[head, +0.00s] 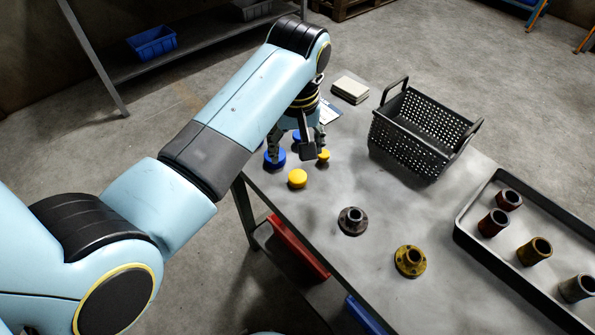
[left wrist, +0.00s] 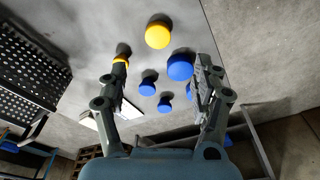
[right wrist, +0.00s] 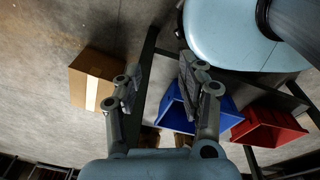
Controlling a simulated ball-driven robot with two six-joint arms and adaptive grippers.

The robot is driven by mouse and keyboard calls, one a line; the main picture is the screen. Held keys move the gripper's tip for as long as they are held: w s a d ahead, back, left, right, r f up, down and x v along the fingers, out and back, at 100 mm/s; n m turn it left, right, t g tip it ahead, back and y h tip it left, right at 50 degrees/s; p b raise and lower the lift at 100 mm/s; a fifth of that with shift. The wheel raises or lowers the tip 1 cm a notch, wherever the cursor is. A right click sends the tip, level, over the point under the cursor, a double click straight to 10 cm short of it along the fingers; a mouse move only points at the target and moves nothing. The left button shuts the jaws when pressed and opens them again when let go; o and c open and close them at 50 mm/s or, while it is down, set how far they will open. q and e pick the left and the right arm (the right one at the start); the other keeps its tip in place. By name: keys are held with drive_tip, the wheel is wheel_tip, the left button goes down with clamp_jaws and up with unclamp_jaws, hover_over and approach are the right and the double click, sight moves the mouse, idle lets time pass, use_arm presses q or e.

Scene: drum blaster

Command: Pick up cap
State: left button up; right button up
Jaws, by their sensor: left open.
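Yellow and blue caps lie at the far left end of the metal table (head: 375,262). One yellow cap (head: 297,178) lies nearest in the head view and shows at the top of the left wrist view (left wrist: 158,35). A blue cap (head: 275,158) is beside a finger of my left gripper (head: 298,152). Another yellow cap (head: 323,156) is partly hidden by the other finger. My left gripper is open, pointing down over the caps, with blue caps (left wrist: 147,88) between its fingers in the left wrist view. My right gripper (right wrist: 160,82) is open and empty, away from the table top.
A black perforated basket (head: 425,135) stands on the table, with flanged parts (head: 352,221) in front. A tray (head: 478,245) at the right holds several cylinders. Blue (right wrist: 180,108) and red bins (right wrist: 268,126) and a cardboard box (right wrist: 95,78) show below my right gripper.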

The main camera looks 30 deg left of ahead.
use_arm(q)
drive_tip(key=b, duration=0.1)
hover_over(298, 176)
drive_tip(key=f, duration=0.4)
drive_tip(key=shift+s+f, duration=0.25)
drive_tip(key=shift+f, duration=0.15)
drive_tip(key=shift+w+f+b, duration=0.2)
drive_tip(key=shift+f+b, duration=0.3)
drive_tip(key=shift+f, duration=2.25)
drive_tip(key=c, duration=0.9)
use_arm(e)
drive_tip(key=shift+d+f, duration=0.3)
drive_tip(key=shift+f, duration=0.2)
drive_tip(key=shift+d+f, duration=0.25)
drive_tip(key=shift+f, duration=0.2)
